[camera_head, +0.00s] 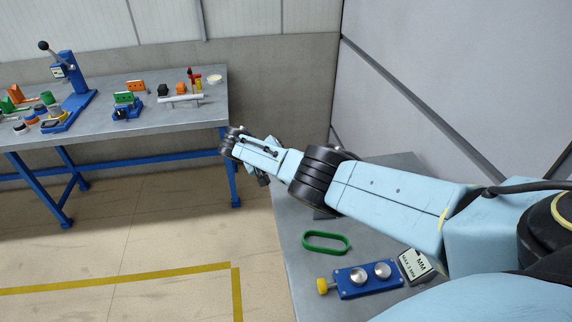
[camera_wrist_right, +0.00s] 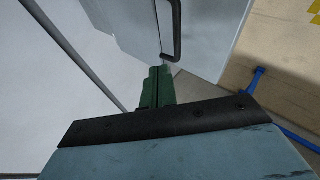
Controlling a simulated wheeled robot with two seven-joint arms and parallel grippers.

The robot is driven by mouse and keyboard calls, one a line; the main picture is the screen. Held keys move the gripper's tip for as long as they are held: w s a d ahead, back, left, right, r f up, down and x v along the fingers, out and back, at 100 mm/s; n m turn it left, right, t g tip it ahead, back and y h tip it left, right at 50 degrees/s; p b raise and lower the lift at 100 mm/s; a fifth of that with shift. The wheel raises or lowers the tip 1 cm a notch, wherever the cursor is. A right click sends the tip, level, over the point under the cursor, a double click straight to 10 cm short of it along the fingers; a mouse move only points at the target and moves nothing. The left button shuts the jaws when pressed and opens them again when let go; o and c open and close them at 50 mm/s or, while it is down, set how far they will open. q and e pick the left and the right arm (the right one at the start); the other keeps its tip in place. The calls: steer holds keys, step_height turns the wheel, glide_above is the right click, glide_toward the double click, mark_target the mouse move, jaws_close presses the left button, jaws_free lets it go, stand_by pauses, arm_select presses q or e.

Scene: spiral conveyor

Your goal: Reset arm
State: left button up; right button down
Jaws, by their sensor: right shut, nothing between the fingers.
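My right arm (camera_head: 390,205) reaches in from the right in the head view and stretches out over the near grey table (camera_head: 298,262). Its far end is over the gap towards the back bench. I cannot make out the right fingertips in the head view. In the right wrist view, the right gripper (camera_wrist_right: 158,88) shows as two green fingers pressed together, with nothing between them. My left arm and left gripper are not in view.
A green belt (camera_head: 326,242) and a blue roller fixture (camera_head: 355,281) with a yellow knob lie on the near table, below my arm. The back bench (camera_head: 150,122) holds a blue lever press (camera_head: 70,82) and several small parts. Floor between is clear.

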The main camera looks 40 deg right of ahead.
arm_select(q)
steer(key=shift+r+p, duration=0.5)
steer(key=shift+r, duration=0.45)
arm_select(e)
steer(key=v, duration=0.8)
steer(key=shift+a+r, duration=0.15)
steer(key=shift+a, duration=0.1)
steer(key=shift+d, duration=0.1)
steer(key=b+x, duration=0.2)
steer(key=x, duration=0.2)
steer(key=a+f+b+x, duration=0.1)
steer(key=b+x, duration=0.1)
steer(key=x, duration=0.3)
steer(key=a+f+b+x, duration=0.1)
steer(key=b+x, duration=0.1)
steer(key=x, duration=0.2)
steer(key=shift+s+d+f+b, duration=0.1)
steer(key=shift+s+d+b, duration=0.1)
steer(key=shift+b, duration=0.1)
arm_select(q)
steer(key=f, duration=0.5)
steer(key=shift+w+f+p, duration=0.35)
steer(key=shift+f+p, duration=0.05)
arm_select(e)
steer(key=shift+d+r, duration=0.15)
steer(key=shift+r, duration=0.55)
